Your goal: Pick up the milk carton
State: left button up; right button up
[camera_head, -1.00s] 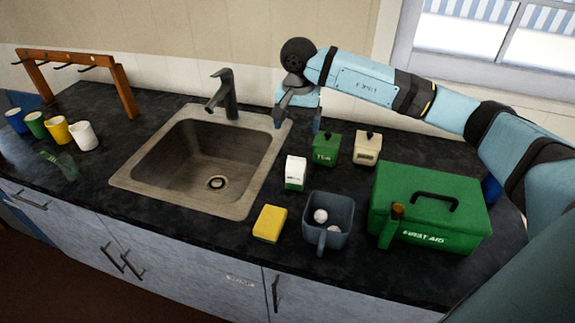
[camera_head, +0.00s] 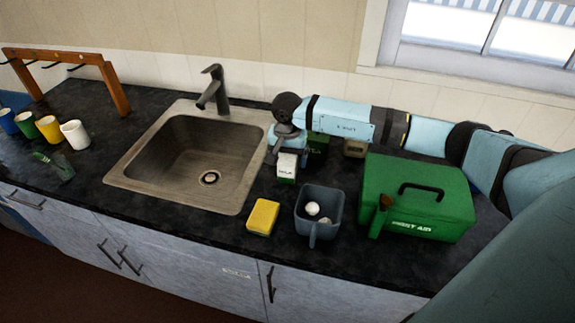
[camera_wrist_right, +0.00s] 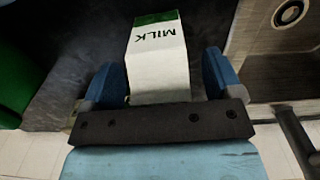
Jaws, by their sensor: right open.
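The milk carton (camera_head: 286,168) is a small white box with a green base band in the head view, standing on the dark counter right of the sink. In the right wrist view the white milk carton (camera_wrist_right: 158,60) shows the word MILK and a green end. My right gripper (camera_head: 280,153) is right at the carton in the head view. In the right wrist view the blue fingers of my right gripper (camera_wrist_right: 160,80) are open, one on each side of the carton, with gaps visible. My left gripper is not in view.
The sink (camera_head: 190,160) lies to the left. A yellow sponge (camera_head: 263,217) and a grey container (camera_head: 319,212) with white balls are in front. A green first-aid box (camera_head: 418,198) stands to the right. A green canister (camera_head: 317,150) and beige canister (camera_head: 354,147) stand behind.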

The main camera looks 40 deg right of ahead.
jog(key=c, duration=1)
